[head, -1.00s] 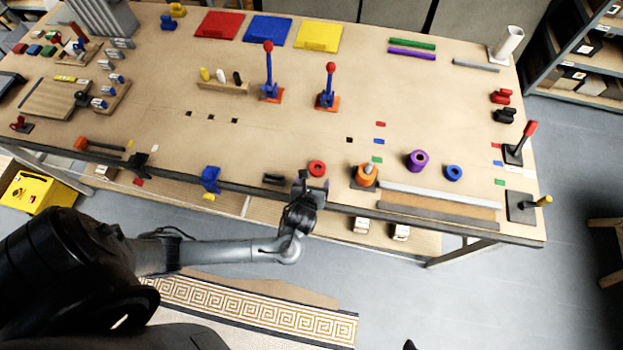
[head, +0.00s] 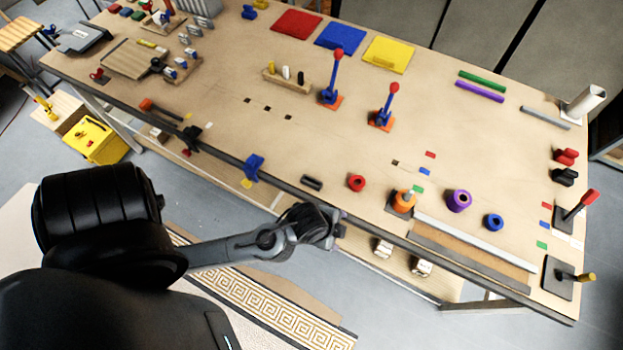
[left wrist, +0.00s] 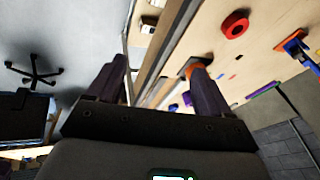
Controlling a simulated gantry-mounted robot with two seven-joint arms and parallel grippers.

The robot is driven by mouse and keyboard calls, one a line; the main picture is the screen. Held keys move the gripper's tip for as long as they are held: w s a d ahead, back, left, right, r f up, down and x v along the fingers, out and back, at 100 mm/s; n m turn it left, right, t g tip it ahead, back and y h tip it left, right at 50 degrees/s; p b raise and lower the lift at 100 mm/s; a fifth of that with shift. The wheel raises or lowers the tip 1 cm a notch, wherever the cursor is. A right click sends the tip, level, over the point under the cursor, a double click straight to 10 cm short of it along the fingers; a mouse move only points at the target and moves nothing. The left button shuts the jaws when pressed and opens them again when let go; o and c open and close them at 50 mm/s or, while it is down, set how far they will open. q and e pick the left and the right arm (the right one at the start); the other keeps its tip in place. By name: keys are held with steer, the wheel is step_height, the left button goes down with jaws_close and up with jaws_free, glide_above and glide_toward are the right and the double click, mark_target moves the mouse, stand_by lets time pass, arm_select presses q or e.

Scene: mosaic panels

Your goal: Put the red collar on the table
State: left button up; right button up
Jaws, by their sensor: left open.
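The red collar (head: 356,183), a short ring with a dark hole, lies on the table (head: 330,150) near its front edge. It also shows at the top right of the left wrist view (left wrist: 235,24), clear of the fingers. My left gripper (head: 334,222) is at the table's front edge, below and left of the collar in the head view. In the left wrist view its two dark fingers (left wrist: 156,85) are wide apart with nothing held between them. My right gripper is not in view.
An orange collar (head: 404,197) sits on a peg right of the red one. Purple (head: 459,200) and blue (head: 494,222) collars stand farther right. A dark block (head: 312,183) lies left of the red collar. Two red-knobbed levers (head: 386,106) stand behind. A grey rail (head: 475,242) runs along the front right.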

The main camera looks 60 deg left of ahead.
arm_select(q)
steer(key=s+a+r+n+g, duration=0.1)
steer(key=s+a+r+n, duration=0.1)
steer(key=s+r+n, duration=0.2)
steer(key=s+n, duration=0.2)
steer(key=n, duration=0.1)
steer(key=shift+a+n, duration=0.25)
steer(key=shift+n, duration=0.15)
steer(key=shift+r, duration=0.1)
